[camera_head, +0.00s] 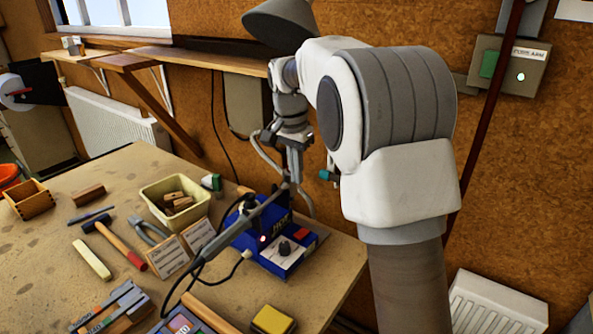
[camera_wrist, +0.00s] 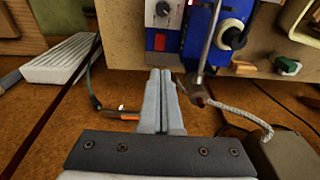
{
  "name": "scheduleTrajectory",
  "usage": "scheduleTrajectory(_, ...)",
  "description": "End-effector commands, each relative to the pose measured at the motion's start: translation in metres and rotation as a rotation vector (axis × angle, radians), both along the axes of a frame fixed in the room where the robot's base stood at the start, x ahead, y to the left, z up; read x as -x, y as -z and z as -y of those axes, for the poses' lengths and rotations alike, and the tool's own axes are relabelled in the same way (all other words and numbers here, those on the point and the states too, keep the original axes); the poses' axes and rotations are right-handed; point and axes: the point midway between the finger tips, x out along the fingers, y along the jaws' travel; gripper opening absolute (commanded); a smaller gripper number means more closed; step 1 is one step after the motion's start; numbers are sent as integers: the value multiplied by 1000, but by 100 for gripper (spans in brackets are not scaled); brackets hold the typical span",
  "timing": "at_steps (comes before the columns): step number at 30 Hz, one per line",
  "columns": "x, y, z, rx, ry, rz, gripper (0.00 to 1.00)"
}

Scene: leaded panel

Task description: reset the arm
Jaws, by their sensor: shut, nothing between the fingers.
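A beige wall box (camera_head: 512,68) with a label ending in "ARM" is on the brown wall at the upper right of the head view. It has a green button (camera_head: 489,64) on its left and a small pale light (camera_head: 521,77) on its right. My gripper (camera_head: 295,182) hangs at the table's back edge, just behind the blue station, well to the left of the box. In the wrist view, my gripper (camera_wrist: 161,72) has its two fingers together with nothing between them. The wall box does not show in the wrist view.
The blue soldering station (camera_head: 275,235) stands close to my gripper. A white radiator (camera_head: 497,305) is below the wall box.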

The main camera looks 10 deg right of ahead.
Motion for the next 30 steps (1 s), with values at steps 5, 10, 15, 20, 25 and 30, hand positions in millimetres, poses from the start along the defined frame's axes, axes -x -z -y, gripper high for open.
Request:
scheduleTrajectory(5,0,-2,0,0,0,0,0)
scheduleTrajectory(10,0,-2,0,0,0,0,0)
scheduleTrajectory(15,8,-10,2,-4,-20,10,0)
scheduleTrajectory(20,38,-34,8,-14,-98,45,0)
scheduleTrajectory(25,82,-57,14,-18,-211,95,0)
scheduleTrajectory(30,128,-71,19,-11,-325,145,0)
